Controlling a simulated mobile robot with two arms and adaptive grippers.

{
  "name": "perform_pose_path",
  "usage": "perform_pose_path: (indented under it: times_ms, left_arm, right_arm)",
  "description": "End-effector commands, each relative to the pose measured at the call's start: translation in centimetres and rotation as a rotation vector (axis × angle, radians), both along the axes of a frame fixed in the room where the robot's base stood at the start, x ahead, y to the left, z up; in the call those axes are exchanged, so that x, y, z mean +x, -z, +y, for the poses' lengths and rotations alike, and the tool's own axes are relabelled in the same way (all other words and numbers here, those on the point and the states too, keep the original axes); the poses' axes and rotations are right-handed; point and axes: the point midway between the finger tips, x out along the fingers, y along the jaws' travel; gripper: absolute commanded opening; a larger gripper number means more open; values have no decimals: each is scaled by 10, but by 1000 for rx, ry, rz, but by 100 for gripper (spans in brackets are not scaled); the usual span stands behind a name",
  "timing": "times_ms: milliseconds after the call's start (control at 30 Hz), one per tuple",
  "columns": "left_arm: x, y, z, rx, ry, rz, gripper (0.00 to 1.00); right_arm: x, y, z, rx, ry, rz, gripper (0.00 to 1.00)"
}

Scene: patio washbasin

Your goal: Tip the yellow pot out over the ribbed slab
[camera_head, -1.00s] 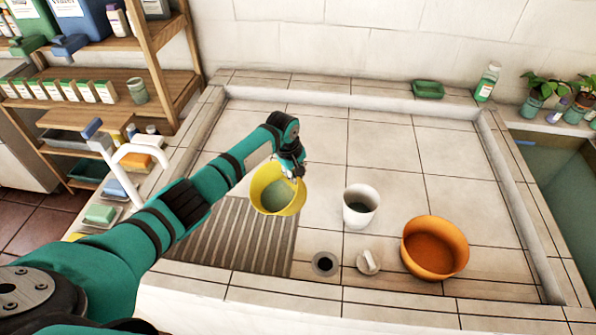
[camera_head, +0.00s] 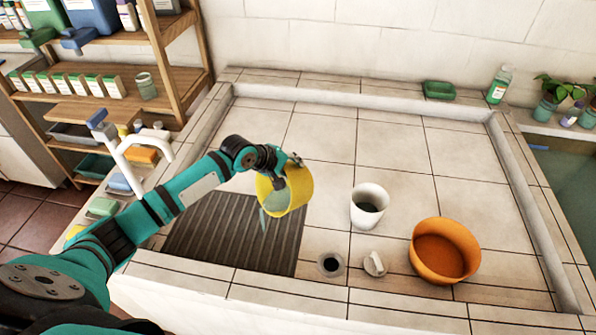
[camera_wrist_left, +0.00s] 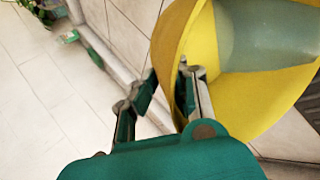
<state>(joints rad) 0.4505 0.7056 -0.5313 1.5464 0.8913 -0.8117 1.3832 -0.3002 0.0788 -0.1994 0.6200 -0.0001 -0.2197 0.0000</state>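The yellow pot (camera_head: 293,190) is held in the air by my left gripper (camera_head: 284,170) over the right part of the ribbed slab (camera_head: 225,232). The pot is tilted, its mouth facing down and to the left, and greenish-grey liquid spills from its rim toward the slab. The slab looks dark. In the left wrist view the gripper (camera_wrist_left: 165,90) has its fingers at the pot's wall (camera_wrist_left: 180,60), with one finger on each side of it, and greenish liquid shows inside. My right gripper is not in view.
A white cup (camera_head: 369,205), an orange bowl (camera_head: 444,250), a drain hole (camera_head: 330,264) and a small white stopper (camera_head: 375,263) are right of the slab. A white tap (camera_head: 130,150) stands left. The basin's back is clear.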

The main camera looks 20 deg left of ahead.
Motion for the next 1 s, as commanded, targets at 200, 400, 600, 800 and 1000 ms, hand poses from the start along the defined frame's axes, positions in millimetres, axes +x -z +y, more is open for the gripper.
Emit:
perform_pose_path:
  times_ms: [200,400,600,800,1000]
  left_arm:
    - [-11,4,5,-47,1,-83,0]
    - [-22,4,11,-98,1,-181,0]
    - [-31,3,16,-138,1,-258,0]
    - [-37,3,20,-167,2,-314,0]
    - [-43,3,23,-194,1,-363,0]
  right_arm:
    - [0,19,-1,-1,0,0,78]
    - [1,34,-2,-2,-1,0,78]
    - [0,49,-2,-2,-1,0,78]
    - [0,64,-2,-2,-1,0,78]
    - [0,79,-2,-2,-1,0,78]
